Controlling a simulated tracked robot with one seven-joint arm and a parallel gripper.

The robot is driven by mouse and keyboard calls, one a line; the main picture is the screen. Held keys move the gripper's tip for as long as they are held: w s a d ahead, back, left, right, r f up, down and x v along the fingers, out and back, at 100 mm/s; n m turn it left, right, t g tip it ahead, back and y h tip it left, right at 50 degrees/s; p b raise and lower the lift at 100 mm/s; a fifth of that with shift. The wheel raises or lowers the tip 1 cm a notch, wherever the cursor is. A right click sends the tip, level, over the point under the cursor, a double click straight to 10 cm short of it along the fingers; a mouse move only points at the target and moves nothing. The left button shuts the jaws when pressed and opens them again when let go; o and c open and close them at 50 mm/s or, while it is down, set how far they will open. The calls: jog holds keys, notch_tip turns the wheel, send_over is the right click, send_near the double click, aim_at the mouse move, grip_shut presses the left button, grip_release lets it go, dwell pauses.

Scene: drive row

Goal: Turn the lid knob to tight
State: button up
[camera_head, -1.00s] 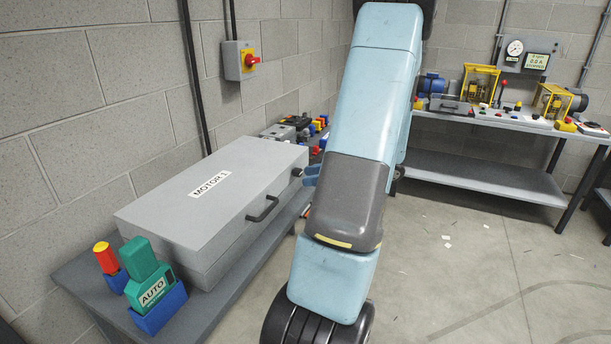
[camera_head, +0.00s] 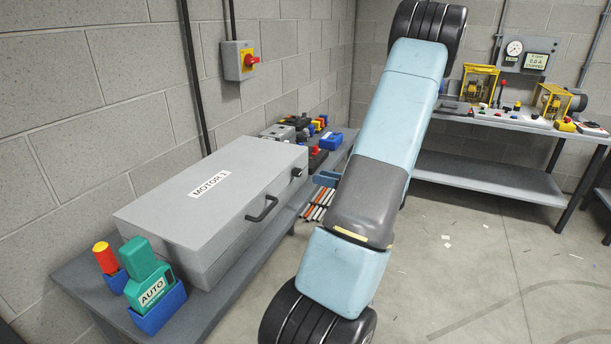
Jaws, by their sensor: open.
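A grey box labelled MOTOR (camera_head: 215,205) lies on the bench with its lid down. A small dark knob (camera_head: 297,172) sits on the box near its far right corner; its setting is too small to read. My gripper (camera_head: 325,178) shows as blue finger parts to the right of the knob, apart from it in the picture. It is open, and the rest of it is hidden behind my arm.
A black handle (camera_head: 263,208) juts from the box's front. A green AUTO tool (camera_head: 148,275) and a red-yellow item (camera_head: 105,257) stand at the near bench end. A red-yellow switch (camera_head: 240,60) is on the wall. Another bench (camera_head: 490,175) stands at the right.

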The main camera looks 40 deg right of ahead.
aim_at(300, 172)
jog(key=shift+x, duration=3.2)
